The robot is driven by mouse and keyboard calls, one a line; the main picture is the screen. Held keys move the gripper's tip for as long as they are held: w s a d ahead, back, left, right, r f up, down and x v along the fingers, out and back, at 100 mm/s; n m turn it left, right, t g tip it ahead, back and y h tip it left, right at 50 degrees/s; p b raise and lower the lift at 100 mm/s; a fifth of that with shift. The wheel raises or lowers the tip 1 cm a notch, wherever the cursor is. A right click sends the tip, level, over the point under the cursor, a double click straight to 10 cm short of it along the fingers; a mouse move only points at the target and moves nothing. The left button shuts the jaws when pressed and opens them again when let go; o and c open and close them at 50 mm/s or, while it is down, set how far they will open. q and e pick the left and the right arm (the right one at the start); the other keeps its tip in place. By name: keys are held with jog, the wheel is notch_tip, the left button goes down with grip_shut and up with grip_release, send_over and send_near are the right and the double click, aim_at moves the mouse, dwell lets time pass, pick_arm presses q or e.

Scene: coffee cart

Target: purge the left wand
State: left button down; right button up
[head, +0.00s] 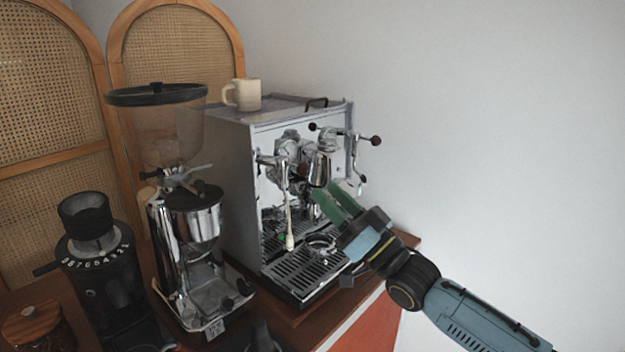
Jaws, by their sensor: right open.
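The espresso machine (225,165) stands on the wooden cart top, its front facing right. Its left wand (289,205) hangs down at the front left, with a pale tip low over the drip tray (300,272). A dark red knob (303,168) shows close to the top of this wand. My right gripper (327,190) has green fingers and is open, in front of the machine to the right of the left wand. It looks apart from the wand, with nothing seen between its fingers. My left gripper is not in view.
A grinder with a clear hopper (168,130) stands left of the machine. A smaller black grinder (100,280) and a wooden-lidded jar (32,325) are at the lower left. A cream mug (243,94) sits on top of the machine. The white wall side at right is free.

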jog(key=v, duration=0.5)
jog(key=shift+s+d+f, duration=0.25)
